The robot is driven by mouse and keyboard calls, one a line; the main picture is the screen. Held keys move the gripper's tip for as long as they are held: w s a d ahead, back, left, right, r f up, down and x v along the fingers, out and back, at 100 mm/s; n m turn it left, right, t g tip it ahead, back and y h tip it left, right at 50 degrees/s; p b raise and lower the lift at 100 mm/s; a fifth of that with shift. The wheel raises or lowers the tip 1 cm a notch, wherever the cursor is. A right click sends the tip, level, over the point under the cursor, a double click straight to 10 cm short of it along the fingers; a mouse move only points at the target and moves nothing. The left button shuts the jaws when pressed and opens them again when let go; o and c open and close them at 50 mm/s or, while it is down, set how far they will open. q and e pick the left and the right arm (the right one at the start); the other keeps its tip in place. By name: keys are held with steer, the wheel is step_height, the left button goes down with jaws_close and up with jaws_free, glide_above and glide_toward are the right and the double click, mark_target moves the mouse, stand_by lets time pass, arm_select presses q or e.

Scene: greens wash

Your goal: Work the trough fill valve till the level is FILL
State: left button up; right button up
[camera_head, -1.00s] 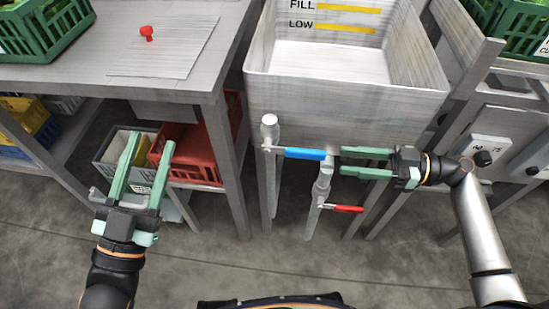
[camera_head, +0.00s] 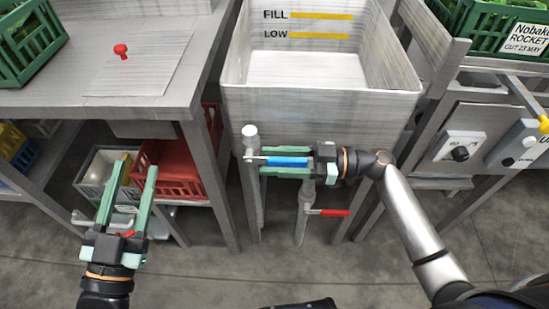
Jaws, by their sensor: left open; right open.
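The white trough (camera_head: 320,103) stands in the middle, with yellow FILL (camera_head: 322,17) and LOW (camera_head: 318,36) marks on its inner back wall. Its floor looks pale, and I cannot make out a water level. The blue valve handle (camera_head: 287,162) points right from the pipe under the trough's front left. My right gripper (camera_head: 264,162) is open, its fingers above and below the blue handle; I cannot tell whether they touch it. A red-handled valve (camera_head: 330,213) sits lower down. My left gripper (camera_head: 137,183) is open and empty, in front of the crates under the left bench.
The left bench (camera_head: 60,97) bears a paper sheet with a red knob-like piece (camera_head: 121,51) and a green crate (camera_head: 28,45). A red crate (camera_head: 180,170) is below. A control box with a black knob (camera_head: 460,152) stands at right, below another green crate (camera_head: 500,35).

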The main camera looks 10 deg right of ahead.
steer(key=shift+c, duration=0.2)
jaws_close()
stand_by(1.3)
